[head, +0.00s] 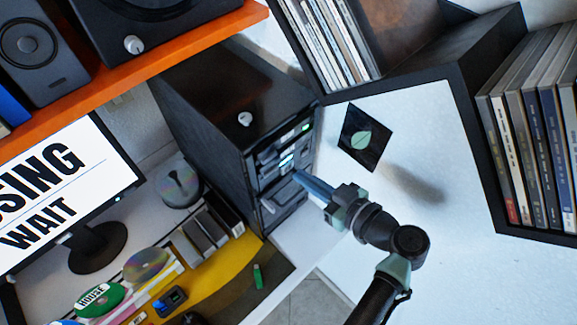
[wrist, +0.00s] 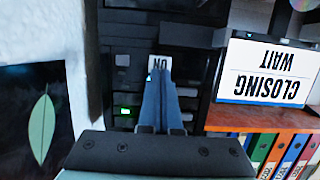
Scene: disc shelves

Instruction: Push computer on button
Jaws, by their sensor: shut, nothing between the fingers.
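The computer is a black tower (head: 205,105) standing on the desk in the head view, its front with lit slots facing right. In the wrist view its dark front panel (wrist: 125,55) fills the middle, with a white "ON" label (wrist: 158,61) and a small blue-lit spot beside my fingertips. My gripper (head: 302,180) is shut and empty, its fingers pointing at the lower part of the tower's front. In the wrist view my fingertips (wrist: 157,82) overlap the panel just below the label. The button itself is hidden or too small to tell, and I cannot tell whether the fingers touch it.
A monitor (head: 66,180) showing large text stands left of the tower. An orange shelf (head: 170,55) with speakers is above it. Discs and cases lie on the desk. A black disc shelf (head: 480,175) and a leaf picture (head: 365,138) are on the right wall.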

